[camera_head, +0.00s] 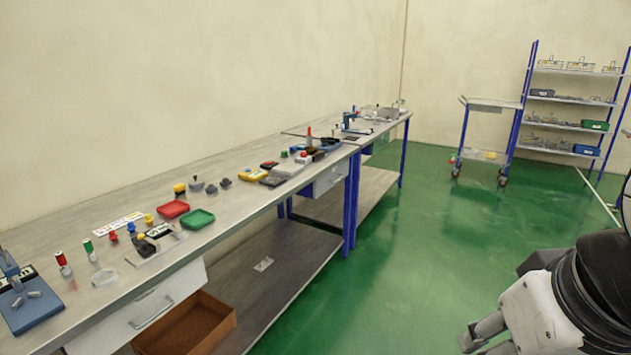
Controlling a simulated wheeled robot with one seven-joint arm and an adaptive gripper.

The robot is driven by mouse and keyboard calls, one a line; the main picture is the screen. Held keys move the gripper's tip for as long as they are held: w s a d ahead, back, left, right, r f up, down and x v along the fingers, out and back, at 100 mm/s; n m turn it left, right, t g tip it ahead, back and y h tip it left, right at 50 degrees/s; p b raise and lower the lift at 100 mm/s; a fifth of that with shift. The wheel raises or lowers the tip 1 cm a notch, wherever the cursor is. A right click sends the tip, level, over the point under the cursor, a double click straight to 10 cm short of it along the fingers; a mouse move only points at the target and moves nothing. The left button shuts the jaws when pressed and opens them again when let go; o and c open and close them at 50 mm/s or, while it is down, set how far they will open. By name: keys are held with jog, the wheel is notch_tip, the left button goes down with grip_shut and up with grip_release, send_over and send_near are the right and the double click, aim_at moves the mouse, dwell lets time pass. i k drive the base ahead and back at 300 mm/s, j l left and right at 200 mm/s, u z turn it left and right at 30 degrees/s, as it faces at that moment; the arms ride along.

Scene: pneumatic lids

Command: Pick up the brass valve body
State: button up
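I cannot make out for certain which small part on the long workbench (235,178) is the brass valve body. Small yellow-topped parts stand near the wall side, one (148,219) left of the red tray (173,209) and one (180,188) behind it; their metal is too small to tell. My gripper (484,337) is at the bottom right, over the green floor, well apart from the bench. Its fingers are partly cut off by the lower edge, and no held object shows between them.
A green tray (198,219), a yellow case (252,175) and several small parts crowd the bench top. An open brown box (190,330) sits on the lower shelf. A cart (490,104) and a rack (570,127) stand at the back right. The green floor (425,240) between is clear.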

aim_at(310, 149)
jog(key=i+z, duration=0.3)
jog(key=i, duration=1.7)
jog(key=i+u, duration=0.15)
jog(key=i, duration=0.35)
jog(key=i+l+u, duration=0.15)
jog(key=i, duration=0.3)
jog(key=i+l+u, duration=0.15)
jog(key=i, duration=0.3)
jog(key=i+l+u, duration=0.15)
jog(key=i+l, duration=0.15)
jog(key=i, duration=0.2)
jog(key=i+l+u, duration=0.55)
jog(key=i+j, duration=0.05)
jog(key=i, duration=0.05)
